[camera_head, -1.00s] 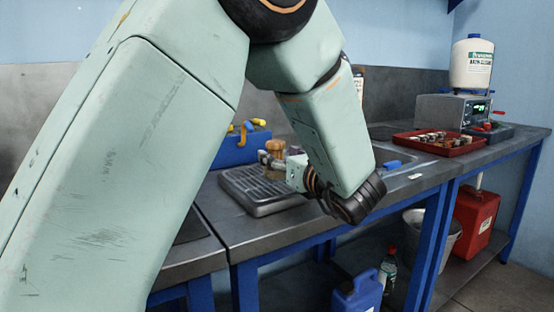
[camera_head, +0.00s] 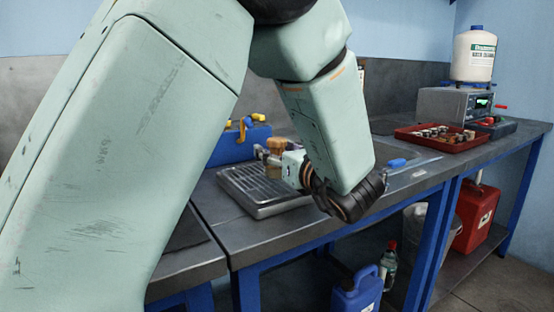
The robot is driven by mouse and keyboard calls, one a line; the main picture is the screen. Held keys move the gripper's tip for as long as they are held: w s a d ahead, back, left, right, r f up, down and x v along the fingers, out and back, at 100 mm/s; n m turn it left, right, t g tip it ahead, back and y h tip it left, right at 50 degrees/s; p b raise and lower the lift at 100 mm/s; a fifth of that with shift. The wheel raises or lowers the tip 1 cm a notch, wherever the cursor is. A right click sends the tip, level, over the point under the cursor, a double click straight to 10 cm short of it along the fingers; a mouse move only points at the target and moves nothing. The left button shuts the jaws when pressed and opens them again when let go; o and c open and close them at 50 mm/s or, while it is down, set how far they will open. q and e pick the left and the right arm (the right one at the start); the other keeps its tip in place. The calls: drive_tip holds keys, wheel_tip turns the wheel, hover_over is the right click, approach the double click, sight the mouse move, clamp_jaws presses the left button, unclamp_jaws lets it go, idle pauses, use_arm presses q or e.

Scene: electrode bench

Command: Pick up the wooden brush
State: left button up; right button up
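A light brown wooden piece (camera_head: 277,145), which looks like the wooden brush, shows just above and behind my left gripper (camera_head: 264,154). Only its upper part is visible; the gripper and wrist hide the rest. My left gripper is over the back of a ridged grey metal tray (camera_head: 262,211), its fingers pointing left. The fingers are small and partly covered, so I cannot tell whether they are open or touch the wood. My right gripper is out of view.
A blue box (camera_head: 228,151) with yellow-handled tools stands behind the tray. A blue-handled tool (camera_head: 397,162) lies to the right. Farther right are a red tray (camera_head: 452,147) of small parts and a device (camera_head: 445,104) bearing a white bottle (camera_head: 474,58). A blue jug (camera_head: 356,293) stands below the bench.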

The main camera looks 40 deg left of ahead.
use_arm(q)
drive_tip(key=shift+w+a+f, duration=0.15)
drive_tip(key=shift+a+f, duration=0.05)
drive_tip(key=shift+a, duration=0.05)
drive_tip(key=c, duration=0.4)
drive_tip(key=shift+d+r, duration=0.1)
drive_tip(key=shift+d, duration=0.05)
drive_tip(key=c, duration=0.5)
clamp_jaws()
drive_tip(key=shift+r, duration=0.1)
